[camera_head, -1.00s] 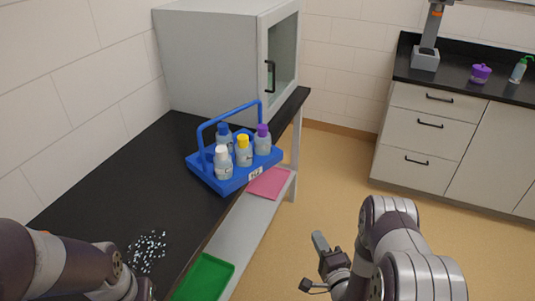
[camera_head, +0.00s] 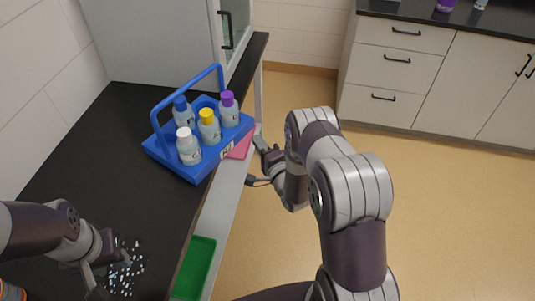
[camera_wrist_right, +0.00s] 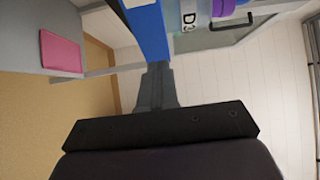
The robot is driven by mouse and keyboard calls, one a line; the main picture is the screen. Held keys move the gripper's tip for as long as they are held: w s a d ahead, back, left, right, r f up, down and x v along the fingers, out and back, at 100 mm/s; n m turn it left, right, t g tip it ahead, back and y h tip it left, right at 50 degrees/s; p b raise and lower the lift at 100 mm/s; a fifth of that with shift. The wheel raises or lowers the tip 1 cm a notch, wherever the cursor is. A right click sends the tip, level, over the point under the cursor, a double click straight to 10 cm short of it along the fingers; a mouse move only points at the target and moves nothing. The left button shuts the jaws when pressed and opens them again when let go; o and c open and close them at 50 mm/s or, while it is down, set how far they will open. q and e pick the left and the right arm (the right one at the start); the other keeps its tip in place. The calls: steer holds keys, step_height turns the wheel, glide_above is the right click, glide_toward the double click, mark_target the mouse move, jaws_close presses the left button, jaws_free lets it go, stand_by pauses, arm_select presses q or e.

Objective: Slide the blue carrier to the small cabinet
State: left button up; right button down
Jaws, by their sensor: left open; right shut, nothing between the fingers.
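The blue carrier (camera_head: 207,165), with a raised handle, stands upright on the black bench top, its right edge near the bench's front edge. It holds several bottles with white, yellow, blue and purple caps. The small grey cabinet (camera_head: 150,45) with a glass door stands behind it, a strip of bench between them. My right gripper (camera_head: 261,145) is shut and empty, just right of the carrier. In the right wrist view its fingers (camera_wrist_right: 157,88) point at the blue carrier side (camera_wrist_right: 148,28); I cannot tell whether they touch. My left gripper (camera_head: 110,272) is open and empty, low over the bench.
Small pale bits (camera_head: 125,280) lie scattered on the bench beside my left gripper. A drawer unit (camera_head: 385,75) stands across a clear floor. The bench left of the carrier is bare.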

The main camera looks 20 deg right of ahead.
mark_target(223, 136)
steer(key=shift+w+a+r, duration=0.15)
steer(key=shift+w+a, duration=0.6)
steer(key=shift+a, duration=0.3)
steer(key=shift+w+a+p, duration=0.3)
steer(key=shift+a, duration=0.15)
arm_select(q)
steer(key=shift+s+r, duration=0.15)
steer(key=shift+r, duration=0.25)
arm_select(e)
steer(key=shift+w, duration=0.1)
steer(key=shift+w+a+f, duration=0.2)
steer(key=shift+a, duration=0.1)
arm_select(q)
step_height(223, 136, down, 4)
steer(key=b, duration=0.3)
steer(key=shift+r, duration=0.25)
arm_select(e)
steer(key=w+a, duration=0.4)
steer(key=a, duration=0.1)
arm_select(q)
steer(key=shift+b, duration=0.3)
arm_select(e)
steer(key=shift+w+a, duration=0.25)
steer(key=shift+r, duration=0.15)
